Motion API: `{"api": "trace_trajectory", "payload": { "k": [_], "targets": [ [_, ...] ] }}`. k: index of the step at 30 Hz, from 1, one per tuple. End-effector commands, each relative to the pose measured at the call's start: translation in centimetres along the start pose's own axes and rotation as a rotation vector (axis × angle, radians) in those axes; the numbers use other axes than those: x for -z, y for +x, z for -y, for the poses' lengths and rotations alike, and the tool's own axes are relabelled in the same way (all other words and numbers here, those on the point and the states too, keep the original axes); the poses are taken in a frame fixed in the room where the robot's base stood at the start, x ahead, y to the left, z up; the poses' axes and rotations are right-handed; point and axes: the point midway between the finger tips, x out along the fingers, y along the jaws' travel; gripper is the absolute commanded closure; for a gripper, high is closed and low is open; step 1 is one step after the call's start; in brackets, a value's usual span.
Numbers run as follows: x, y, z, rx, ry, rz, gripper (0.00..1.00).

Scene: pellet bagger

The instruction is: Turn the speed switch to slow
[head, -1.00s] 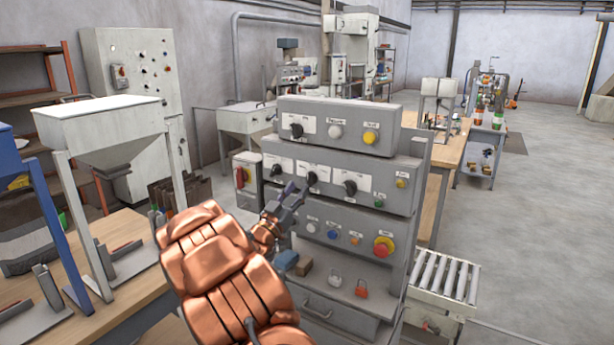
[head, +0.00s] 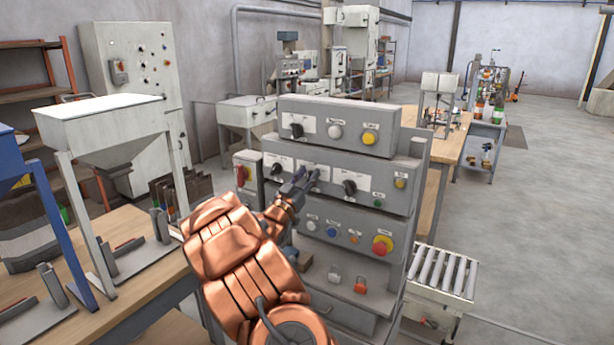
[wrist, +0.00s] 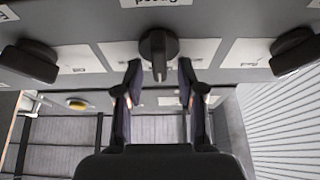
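The speed switch (wrist: 158,48) is a black rotary knob on a grey panel, under a label that appears upside down in the wrist view. Its grip bar stands straight up and down in that view. My gripper (wrist: 159,72) is open, with one dark finger on each side of the knob's bar and a gap on both sides.
Black knobs flank it on the same row, the left one (head: 276,168) and the right one (head: 349,187). A red emergency button (head: 382,245) and small coloured buttons are below. A padlock-like red item (head: 360,285) is on the ledge. A roller conveyor (head: 441,275) stands at right.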

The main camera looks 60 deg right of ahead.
Motion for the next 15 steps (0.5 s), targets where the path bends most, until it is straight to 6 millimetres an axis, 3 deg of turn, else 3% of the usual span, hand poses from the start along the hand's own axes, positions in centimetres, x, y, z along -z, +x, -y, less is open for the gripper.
{"api": "trace_trajectory", "payload": {
  "k": [2,12,15],
  "targets": [
    [0.00,-0.01,0.01,0.000,0.000,0.000,0.65],
    [-0.04,-0.03,0.01,0.000,0.000,0.001,1.00],
    [-0.10,-0.04,0.00,0.000,-0.001,0.002,1.00]
  ]
}}
